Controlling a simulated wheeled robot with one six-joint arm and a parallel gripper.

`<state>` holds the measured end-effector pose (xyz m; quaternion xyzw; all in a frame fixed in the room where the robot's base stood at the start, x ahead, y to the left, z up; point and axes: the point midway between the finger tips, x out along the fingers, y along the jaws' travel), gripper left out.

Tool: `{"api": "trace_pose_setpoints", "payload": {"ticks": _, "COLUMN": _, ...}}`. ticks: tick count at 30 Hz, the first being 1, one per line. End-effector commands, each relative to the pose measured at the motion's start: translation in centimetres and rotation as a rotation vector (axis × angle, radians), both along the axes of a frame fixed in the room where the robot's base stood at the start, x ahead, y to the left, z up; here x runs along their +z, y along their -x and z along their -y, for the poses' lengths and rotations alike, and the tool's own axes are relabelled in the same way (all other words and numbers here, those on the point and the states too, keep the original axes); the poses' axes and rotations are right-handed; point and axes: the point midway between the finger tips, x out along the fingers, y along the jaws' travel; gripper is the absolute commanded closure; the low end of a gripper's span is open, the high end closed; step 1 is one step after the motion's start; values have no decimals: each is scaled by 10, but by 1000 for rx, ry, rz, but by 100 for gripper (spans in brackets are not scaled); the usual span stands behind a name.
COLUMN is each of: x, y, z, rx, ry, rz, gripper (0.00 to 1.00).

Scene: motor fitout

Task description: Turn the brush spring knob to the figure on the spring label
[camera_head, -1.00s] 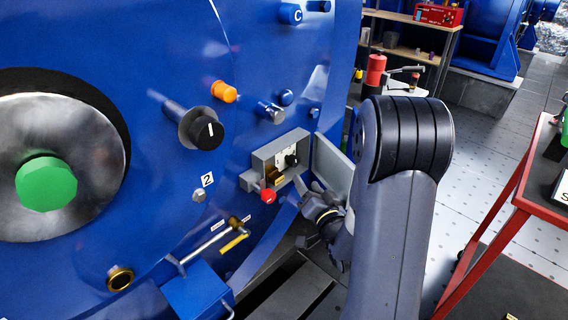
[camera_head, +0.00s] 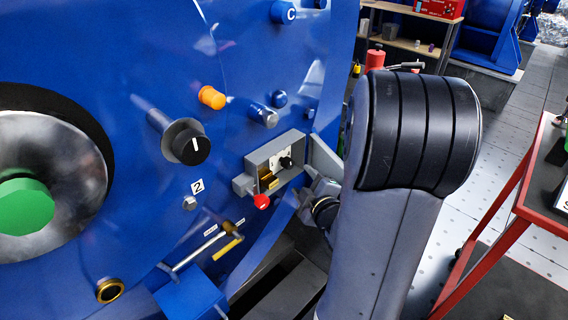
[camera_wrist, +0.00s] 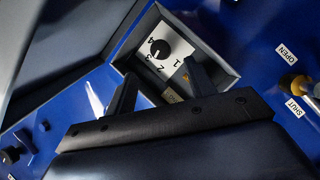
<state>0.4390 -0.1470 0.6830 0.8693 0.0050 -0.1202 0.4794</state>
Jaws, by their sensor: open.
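The small black spring knob (camera_wrist: 158,48) sits on a white dial plate (camera_wrist: 178,50) with figures 1 to 4, inside an open grey box. Its pointer direction is too small to tell. In the head view the knob (camera_head: 286,162) shows in the grey box (camera_head: 250,163) on the blue motor housing. A small tan label (camera_wrist: 172,97) lies low in the box, partly hidden by the fingers; its figure is unreadable. My gripper (camera_wrist: 160,88) is open and empty, its two fingers at the box opening, apart from the knob. In the head view my arm hides most of it.
The box's open door (camera_head: 324,156) stands beside my gripper. A red knob (camera_head: 262,201) is at the box's lower corner. A large black knob (camera_head: 188,143), an orange knob (camera_head: 212,97) and a yellow handle (camera_head: 228,248) stick out nearby. A red cart (camera_head: 520,200) stands right.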

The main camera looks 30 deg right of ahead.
Motion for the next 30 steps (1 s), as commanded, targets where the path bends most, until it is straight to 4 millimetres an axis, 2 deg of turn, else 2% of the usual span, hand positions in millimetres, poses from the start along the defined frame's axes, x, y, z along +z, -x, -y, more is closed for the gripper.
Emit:
{"api": "trace_pose_setpoints", "payload": {"ticks": 15, "x": -20, "y": -85, "z": 8, "rx": 2, "ry": -3, "rz": 1, "gripper": 48}}
{"api": "trace_pose_setpoints", "payload": {"ticks": 21, "x": -23, "y": -99, "z": 10, "rx": 0, "ry": -4, "rz": 0, "gripper": 48}}
{"api": "trace_pose_setpoints", "payload": {"ticks": 30, "x": -22, "y": -101, "z": 10, "rx": 0, "ry": -4, "rz": 1, "gripper": 49}}
